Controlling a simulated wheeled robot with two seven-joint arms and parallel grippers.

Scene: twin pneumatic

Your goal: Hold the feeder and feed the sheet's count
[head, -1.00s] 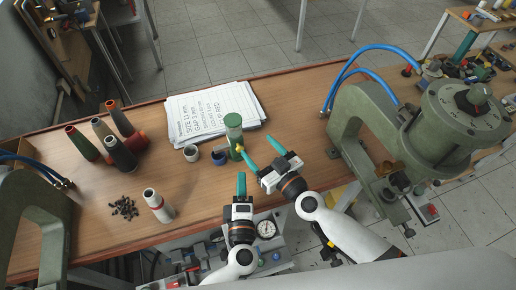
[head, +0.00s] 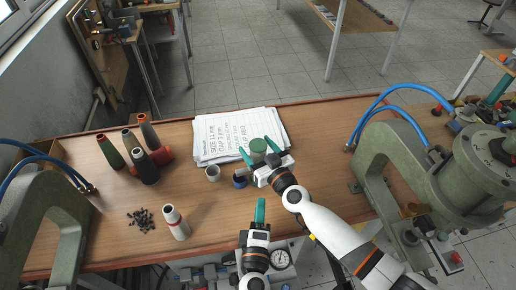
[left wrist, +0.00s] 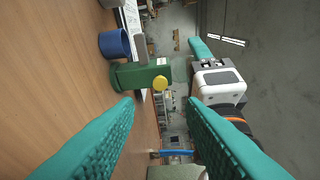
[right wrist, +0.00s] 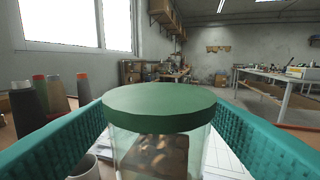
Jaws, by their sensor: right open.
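The feeder (head: 258,146) is a clear jar with a green lid, standing on the table by the sheet. Its lid (right wrist: 160,106) fills the middle of the right wrist view, and dark contents show below it. Its green base (left wrist: 138,76) with a yellow knob shows in the left wrist view. The sheet (head: 225,132) lies behind the feeder, with printed lines for size, gap and count; the count is too small to read. My right gripper (head: 255,145) is open, fingers either side of the feeder's top. My left gripper (head: 261,202) is open and empty, in front of the feeder.
Green presses (head: 46,215) flank both table ends.

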